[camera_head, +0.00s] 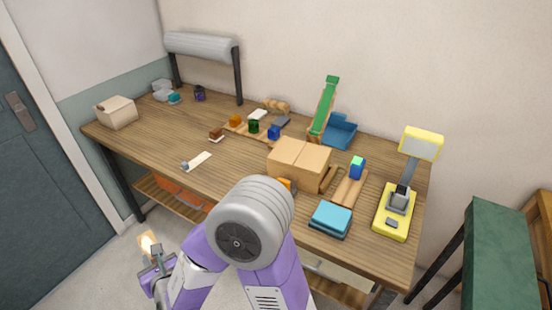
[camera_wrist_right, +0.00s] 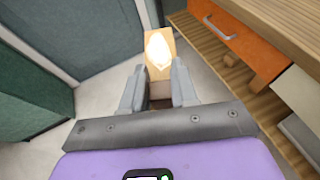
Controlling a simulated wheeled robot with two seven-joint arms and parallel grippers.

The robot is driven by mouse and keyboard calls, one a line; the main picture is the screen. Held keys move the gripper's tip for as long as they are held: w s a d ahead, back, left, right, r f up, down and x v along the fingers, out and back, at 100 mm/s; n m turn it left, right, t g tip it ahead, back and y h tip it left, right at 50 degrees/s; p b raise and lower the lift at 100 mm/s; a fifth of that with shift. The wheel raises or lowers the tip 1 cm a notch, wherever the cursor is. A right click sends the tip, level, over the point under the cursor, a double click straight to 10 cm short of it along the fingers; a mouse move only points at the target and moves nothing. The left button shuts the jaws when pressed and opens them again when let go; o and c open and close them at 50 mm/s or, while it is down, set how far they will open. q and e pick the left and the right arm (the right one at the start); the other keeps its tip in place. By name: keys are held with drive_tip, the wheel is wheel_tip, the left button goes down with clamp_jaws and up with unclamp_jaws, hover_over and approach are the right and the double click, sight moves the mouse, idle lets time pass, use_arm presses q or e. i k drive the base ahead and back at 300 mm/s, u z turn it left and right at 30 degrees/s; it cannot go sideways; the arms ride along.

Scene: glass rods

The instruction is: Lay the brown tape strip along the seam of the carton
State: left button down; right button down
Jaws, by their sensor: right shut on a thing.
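The carton (camera_head: 284,157) is a tan box on the right half of the table, with its seam running across the top. My right gripper (camera_head: 153,256) is off the table's front left side, low and well away from the carton. It is shut on a short tan piece (camera_head: 146,241), which looks like the brown tape strip; a bright glare hides part of its face. In the right wrist view the strip (camera_wrist_right: 166,72) sticks out beyond the fingertips of my right gripper (camera_wrist_right: 158,88). My left gripper is not in view.
Small coloured blocks lie mid-table. An orange drawer (camera_wrist_right: 238,42) and shelf are close right of my right gripper.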

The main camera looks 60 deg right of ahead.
sight(300, 153)
drive_tip(key=z, duration=1.25)
